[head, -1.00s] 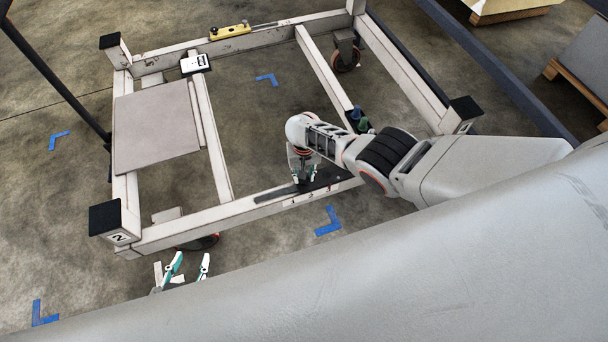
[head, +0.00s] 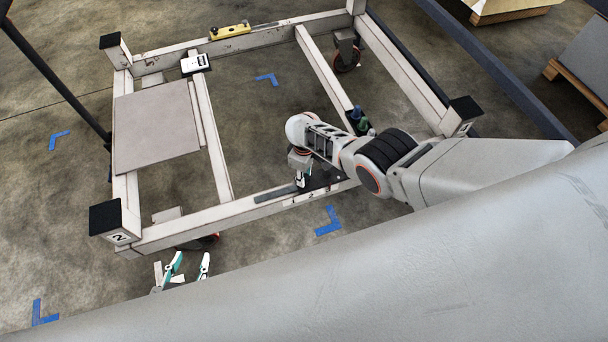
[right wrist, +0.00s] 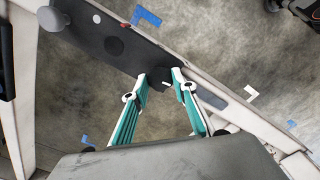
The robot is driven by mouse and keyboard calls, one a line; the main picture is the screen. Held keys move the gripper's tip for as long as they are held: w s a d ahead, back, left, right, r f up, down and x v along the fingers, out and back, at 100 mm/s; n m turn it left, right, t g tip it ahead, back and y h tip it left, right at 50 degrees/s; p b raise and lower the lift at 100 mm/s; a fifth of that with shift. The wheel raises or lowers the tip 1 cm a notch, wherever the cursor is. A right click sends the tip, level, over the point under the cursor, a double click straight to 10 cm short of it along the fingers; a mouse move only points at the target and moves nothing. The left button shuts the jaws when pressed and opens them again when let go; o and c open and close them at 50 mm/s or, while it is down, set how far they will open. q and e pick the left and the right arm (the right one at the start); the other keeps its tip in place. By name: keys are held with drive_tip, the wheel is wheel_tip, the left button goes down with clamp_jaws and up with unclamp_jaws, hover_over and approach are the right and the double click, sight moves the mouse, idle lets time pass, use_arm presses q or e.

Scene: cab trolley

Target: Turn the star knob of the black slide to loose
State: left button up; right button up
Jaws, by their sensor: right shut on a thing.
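The black slide (head: 325,178) lies along the near beam of the white trolley frame (head: 190,228). In the right wrist view it is a dark plate (right wrist: 92,32) with a grey strip (right wrist: 232,103) running on beyond my fingers. My right gripper (head: 302,180) points down at the slide; in the right wrist view its fingertips (right wrist: 160,79) are shut around the small dark star knob (right wrist: 158,76). The fingers hide most of the knob, so its angle cannot be read. My left gripper (head: 188,266) is open and empty, low in front of the frame's near left corner.
A grey panel (head: 155,130) lies at the frame's left. A white box-like device (head: 195,63) and a yellow level (head: 230,31) rest on the frame. Blue and green items (head: 356,114) stand close to my right forearm. A grey ball (right wrist: 51,18) shows near the slide.

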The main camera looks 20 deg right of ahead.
drive_tip(key=n, duration=1.2)
drive_tip(key=shift+n, duration=0.4)
idle(0.3)
drive_tip(key=o, duration=1.1)
drive_tip(key=shift+r, duration=0.1)
drive_tip(key=shift+w+a+r, duration=0.1)
drive_tip(key=shift+r, duration=5.8)
